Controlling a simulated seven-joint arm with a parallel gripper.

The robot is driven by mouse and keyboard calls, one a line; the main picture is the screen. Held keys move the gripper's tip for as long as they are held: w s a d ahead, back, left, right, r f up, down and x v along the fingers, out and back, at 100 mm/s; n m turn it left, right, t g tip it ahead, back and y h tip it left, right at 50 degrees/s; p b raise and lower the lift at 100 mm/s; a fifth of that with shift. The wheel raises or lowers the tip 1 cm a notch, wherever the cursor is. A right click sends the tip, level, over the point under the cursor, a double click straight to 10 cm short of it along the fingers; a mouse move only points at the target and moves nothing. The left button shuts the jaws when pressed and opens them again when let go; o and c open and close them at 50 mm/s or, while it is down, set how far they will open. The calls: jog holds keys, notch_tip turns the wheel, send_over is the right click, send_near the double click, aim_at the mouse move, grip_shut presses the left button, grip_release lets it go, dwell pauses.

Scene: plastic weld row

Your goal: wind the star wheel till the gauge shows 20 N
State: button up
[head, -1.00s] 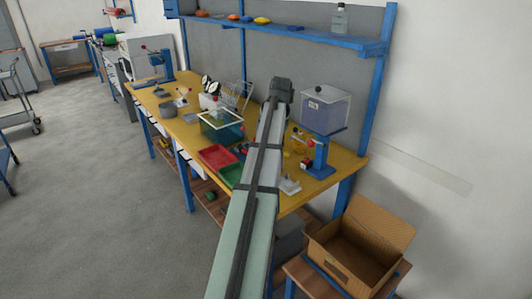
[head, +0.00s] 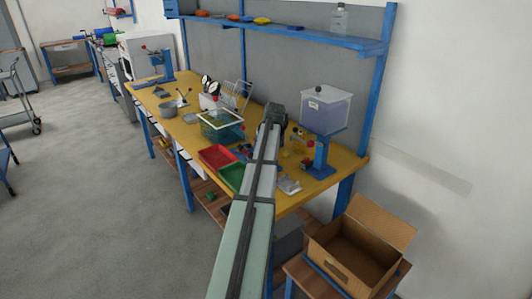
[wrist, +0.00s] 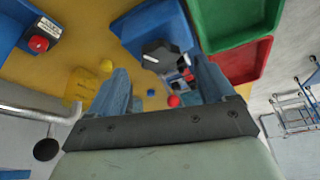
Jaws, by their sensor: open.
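In the wrist view a dark, lobed knob (wrist: 164,56), which looks like the star wheel, sits on a blue block (wrist: 152,28). My gripper (wrist: 161,76) is open, its two blue-grey fingers on either side of the line toward the knob. The knob shows between and just beyond the fingertips; I cannot tell whether either finger touches it. Nothing is held. In the head view my arm's end hides the fingers and the knob. No gauge reading can be made out in either view.
Green (head: 232,176) and red (head: 216,156) trays lie left of my arm. A blue stand with a clear bin (head: 325,110) stands to the right. An open carton (head: 352,258) stands at lower right.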

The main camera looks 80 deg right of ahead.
jog(key=shift+x, duration=1.4)
jog(key=c, duration=1.1)
jog(key=shift+o, duration=0.2)
jog(key=shift+w+m+g, duration=0.1)
jog(key=shift+m+g, duration=0.5)
jog(key=shift+m, duration=1)
jog(key=shift+h, duration=0.3)
jog(key=o, duration=1.1)
jog(key=shift+c, duration=0.2)
